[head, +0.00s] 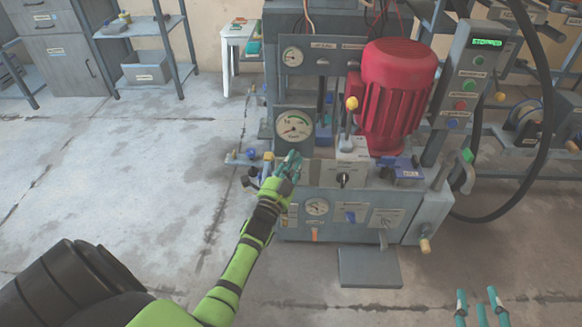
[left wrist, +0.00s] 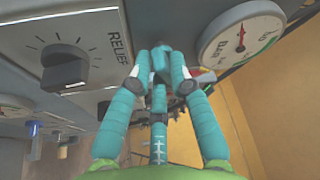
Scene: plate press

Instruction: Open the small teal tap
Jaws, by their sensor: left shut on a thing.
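My left gripper (head: 290,162) reaches to the front of the grey press, just below the large dial gauge (head: 294,126). In the left wrist view its teal fingers (left wrist: 160,78) close together around a small teal piece (left wrist: 160,60), which looks like the tap's handle. The fingers cover most of it, and their like colour blurs its outline, so I cannot tell how far it is turned. In the head view the tap cannot be told apart from the fingertips. My right gripper (head: 479,300) is at the bottom right, empty, with its fingers apart.
A black knob labelled RELIEF (left wrist: 65,68) is close to the left of the fingers in the wrist view. The press also carries a red motor (head: 395,85), a yellow-knobbed lever (head: 351,104) and a control box (head: 470,75). The floor (head: 120,180) on the left is clear.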

